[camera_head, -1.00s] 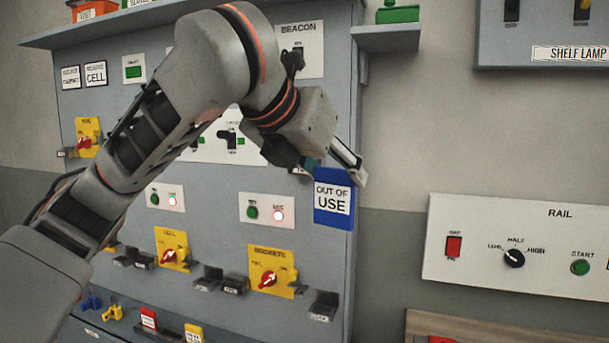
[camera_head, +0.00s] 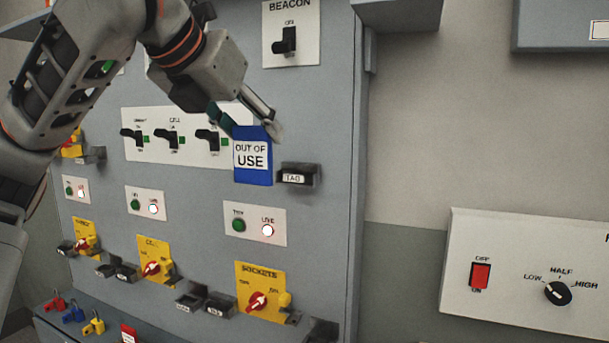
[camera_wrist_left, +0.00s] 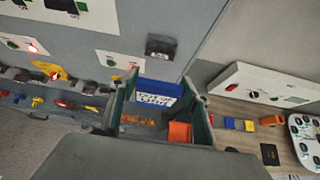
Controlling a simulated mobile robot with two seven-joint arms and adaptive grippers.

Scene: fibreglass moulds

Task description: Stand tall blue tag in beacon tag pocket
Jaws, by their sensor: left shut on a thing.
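The tall blue tag (camera_head: 253,174) reads OUT OF USE and hangs upright below my left gripper (camera_head: 257,124), which is shut on its top edge. In the left wrist view the tag (camera_wrist_left: 158,94) shows between the fingers of the left gripper (camera_wrist_left: 160,98). The beacon tag pocket (camera_head: 298,177) is a small dark holder marked TAG, on the grey panel below the BEACON switch (camera_head: 289,40). In the head view the tag is just left of the pocket, apart in the picture. The pocket also shows in the left wrist view (camera_wrist_left: 160,47). My right gripper is not in view.
A white plate with several black switches (camera_head: 172,137) is left of the tag. Below are an indicator plate (camera_head: 253,224) and a yellow SOCKETS switch (camera_head: 260,292), with other dark pockets (camera_head: 205,302).

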